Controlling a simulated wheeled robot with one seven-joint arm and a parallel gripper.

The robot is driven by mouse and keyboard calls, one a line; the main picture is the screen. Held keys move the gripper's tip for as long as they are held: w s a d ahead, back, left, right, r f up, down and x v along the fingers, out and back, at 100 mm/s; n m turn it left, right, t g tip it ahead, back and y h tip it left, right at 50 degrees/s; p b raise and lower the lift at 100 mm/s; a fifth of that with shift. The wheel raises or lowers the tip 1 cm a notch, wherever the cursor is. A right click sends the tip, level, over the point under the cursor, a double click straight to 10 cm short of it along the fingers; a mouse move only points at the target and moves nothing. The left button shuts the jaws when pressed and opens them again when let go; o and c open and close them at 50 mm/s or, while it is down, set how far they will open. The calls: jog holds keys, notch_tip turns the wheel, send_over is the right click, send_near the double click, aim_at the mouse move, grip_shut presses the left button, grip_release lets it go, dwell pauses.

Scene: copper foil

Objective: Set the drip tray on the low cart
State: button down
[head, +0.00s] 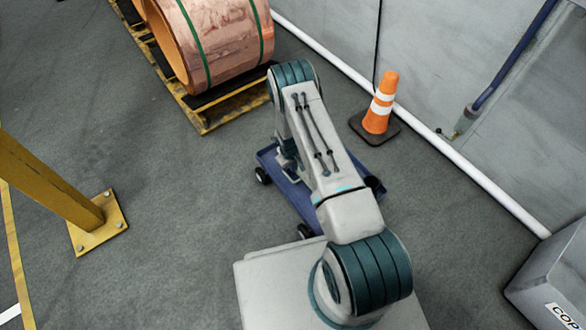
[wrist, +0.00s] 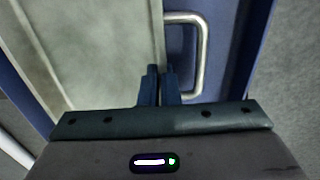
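The low cart (head: 300,205) is blue with dark wheels and stands on the floor, largely hidden under my arm in the head view. Its blue edge also shows in the wrist view (wrist: 258,40). A light grey, flat panel, which I take for the drip tray (wrist: 90,45), lies within the cart's outline, with a metal loop handle (wrist: 202,55) beside its right edge. My gripper (wrist: 161,72) is at that edge, its two fingers close together with the tray's edge running between them. The contact itself is hard to see. The tray is hidden by my arm in the head view.
Copper coils (head: 220,45) rest on a yellow-edged pallet (head: 205,122) at the back. An orange cone (head: 381,105) stands right of the cart by the wall. A yellow post (head: 50,185) is at left, a grey box (head: 550,275) at lower right. Floor left of the cart is clear.

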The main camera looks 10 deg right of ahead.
jog(key=shift+f, duration=0.2)
jog(key=c, duration=1.7)
grip_release()
jog(key=shift+r, duration=0.1)
